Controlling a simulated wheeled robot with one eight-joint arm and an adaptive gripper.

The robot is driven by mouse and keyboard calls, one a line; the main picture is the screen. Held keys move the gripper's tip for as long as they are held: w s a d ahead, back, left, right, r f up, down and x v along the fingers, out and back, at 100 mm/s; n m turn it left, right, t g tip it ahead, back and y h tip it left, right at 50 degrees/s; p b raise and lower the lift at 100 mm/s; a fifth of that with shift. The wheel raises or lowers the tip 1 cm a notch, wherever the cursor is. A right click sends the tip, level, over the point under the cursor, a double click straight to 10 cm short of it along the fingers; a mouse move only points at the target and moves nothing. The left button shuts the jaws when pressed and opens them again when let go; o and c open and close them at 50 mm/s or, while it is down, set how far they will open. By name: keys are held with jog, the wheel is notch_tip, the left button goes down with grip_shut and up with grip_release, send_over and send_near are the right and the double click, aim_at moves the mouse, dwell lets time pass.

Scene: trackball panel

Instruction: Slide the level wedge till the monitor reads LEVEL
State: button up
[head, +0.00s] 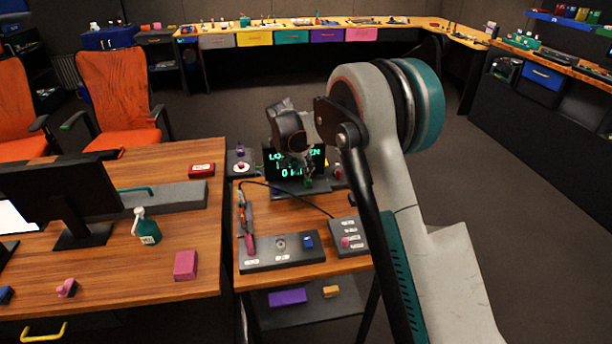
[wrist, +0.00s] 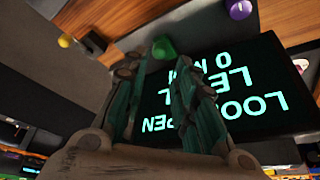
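A dark monitor (head: 293,163) with lit green text stands at the back of the small wooden table. In the wrist view the monitor (wrist: 225,95) appears upside down; I make out parts of "LOOP OPEN", "LE…L" and "0 M", with the middle covered by my finger. A small green knob (wrist: 163,47) is just beyond my fingertips; it also shows in the head view (head: 308,183) low in front of the screen. It may belong to the level wedge, whose body I cannot make out clearly. My gripper (wrist: 162,66) has its fingers apart, with the knob near the gap; I see no clear contact.
A dark panel (head: 282,253) with a blue knob lies at the table's front. A grey box (head: 347,238) with a pink knob sits at right. A cable (head: 290,198) crosses the table. A purple knob (wrist: 240,9) stands near the monitor. Bare wood (head: 290,218) shows mid-table.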

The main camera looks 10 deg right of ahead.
jog(key=shift+v, duration=2.4)
jog(key=s+d+r+n+t+y, duration=0.1)
jog(key=s+d+r+n, duration=0.1)
jog(key=s+r, duration=0.75)
jog(key=s+d+r+n+t+y, duration=0.1)
jog(key=s+d+r+n, duration=0.35)
jog(key=s, duration=0.85)
jog(key=s+f+n+t+y, duration=0.1)
jog(key=s+f+n+t, duration=0.1)
jog(key=s, duration=2)
jog(key=shift+a+f, duration=0.25)
jog(key=shift+a, duration=0.05)
jog(key=shift+n, duration=0.25)
